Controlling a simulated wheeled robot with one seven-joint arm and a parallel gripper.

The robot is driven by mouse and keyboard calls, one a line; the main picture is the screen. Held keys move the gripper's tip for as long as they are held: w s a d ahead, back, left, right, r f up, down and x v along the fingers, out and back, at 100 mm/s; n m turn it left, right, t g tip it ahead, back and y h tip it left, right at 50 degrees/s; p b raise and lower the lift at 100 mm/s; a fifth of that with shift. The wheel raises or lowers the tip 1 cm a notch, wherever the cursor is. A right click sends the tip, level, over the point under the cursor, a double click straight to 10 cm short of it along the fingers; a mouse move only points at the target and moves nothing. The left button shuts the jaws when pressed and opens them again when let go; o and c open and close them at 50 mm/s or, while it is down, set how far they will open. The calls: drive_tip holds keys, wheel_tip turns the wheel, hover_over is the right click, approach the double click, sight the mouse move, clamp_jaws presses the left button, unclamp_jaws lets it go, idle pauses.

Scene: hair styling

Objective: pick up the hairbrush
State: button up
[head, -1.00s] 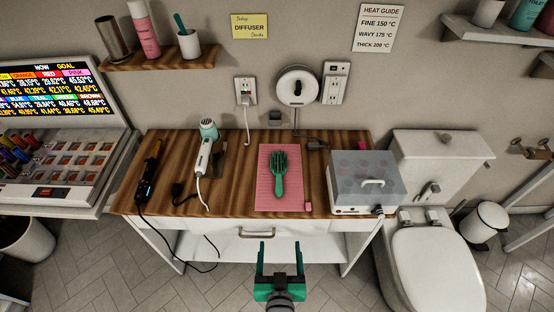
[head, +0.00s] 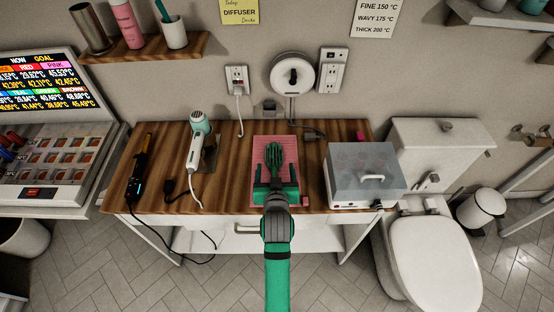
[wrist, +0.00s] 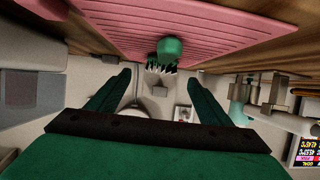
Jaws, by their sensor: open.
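The green hairbrush (head: 274,155) lies on a pink ridged mat (head: 290,143) on the wooden counter, its head toward the wall. My gripper (head: 275,183) hides its handle in the head view. In the wrist view the counter and the mat (wrist: 225,25) show at the top. There the rounded green end of the hairbrush (wrist: 172,48) faces the camera, with dark bristles beside it. My gripper (wrist: 163,75) is open and empty. Its two green fingers point toward the brush, with the brush end beyond the tips and between them in the picture. I see no contact.
A clear-lidded box (head: 365,172) stands right of the mat. A white-and-teal hair dryer (head: 199,140) and a black-and-orange styling tool (head: 139,165) with cords lie to the left. A round white wall unit (head: 291,75) hangs behind. Bare wood (head: 236,160) lies left of the mat.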

sight(275, 159)
drive_tip(key=shift+w+a+f, duration=0.2)
drive_tip(key=shift+w+a, duration=0.2)
drive_tip(key=shift+w, duration=0.05)
drive_tip(key=shift+d+x, duration=0.15)
drive_tip(key=shift+x, duration=1.15)
drive_tip(key=shift+d+x, duration=0.15)
drive_tip(key=shift+x, duration=1.15)
drive_tip(key=shift+f, duration=0.1)
drive_tip(key=c, duration=1.1)
drive_tip(key=shift+c, duration=0.2)
